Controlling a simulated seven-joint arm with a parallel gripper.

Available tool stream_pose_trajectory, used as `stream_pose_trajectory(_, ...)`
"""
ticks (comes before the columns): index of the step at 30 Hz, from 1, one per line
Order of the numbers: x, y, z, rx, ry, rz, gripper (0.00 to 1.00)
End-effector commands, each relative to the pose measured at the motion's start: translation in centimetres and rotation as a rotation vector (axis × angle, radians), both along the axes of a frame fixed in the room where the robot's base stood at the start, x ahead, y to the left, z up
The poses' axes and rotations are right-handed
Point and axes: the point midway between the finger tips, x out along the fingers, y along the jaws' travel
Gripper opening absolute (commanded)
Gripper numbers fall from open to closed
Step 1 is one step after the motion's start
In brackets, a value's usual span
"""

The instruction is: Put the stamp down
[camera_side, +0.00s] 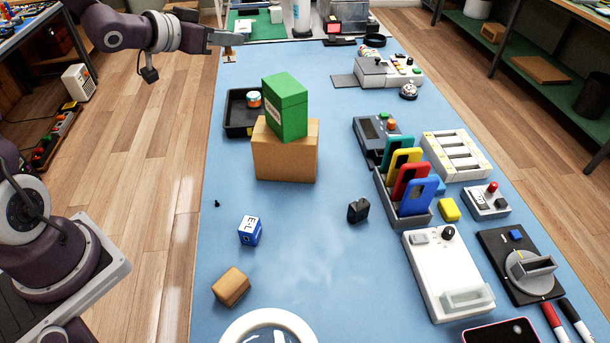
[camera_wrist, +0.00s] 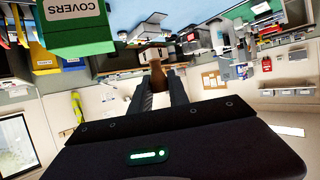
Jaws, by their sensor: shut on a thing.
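My gripper (camera_side: 228,38) is at the far left of the blue table in the side view. It is shut on the stamp (camera_side: 229,54), a small piece with a brown wooden handle and a paler base. The stamp points down near the table's left edge. I cannot tell whether its base touches the table. In the wrist view, the stamp's brown handle (camera_wrist: 157,76) shows between the two dark fingers of my gripper (camera_wrist: 162,88). The stamp's underside is hidden.
The green box (camera_side: 286,107) stands on a cardboard box (camera_side: 268,157), with a black tray (camera_side: 236,128) behind. A small red-topped pad (camera_side: 335,28) lies at the far end. Phones in a rack (camera_side: 387,197) and devices fill the right side. The table's middle is mostly clear.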

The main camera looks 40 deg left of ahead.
Motion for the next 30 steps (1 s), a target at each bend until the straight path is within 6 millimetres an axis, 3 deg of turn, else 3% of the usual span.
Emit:
stream_pose_trajectory(8, -0.9, -10.6, 0.0, -0.001, -0.003, -0.289, 0.00)
stream_pose_trajectory(15, -3.9, -19.4, 0.0, -0.002, -0.002, -0.550, 0.00)
stream_pose_trajectory(25, -7.9, -26.1, 0.0, -0.002, 0.002, -0.773, 0.00)
stream_pose_trajectory(30, -7.9, -26.0, -3.1, -0.008, 0.009, -0.772, 0.00)
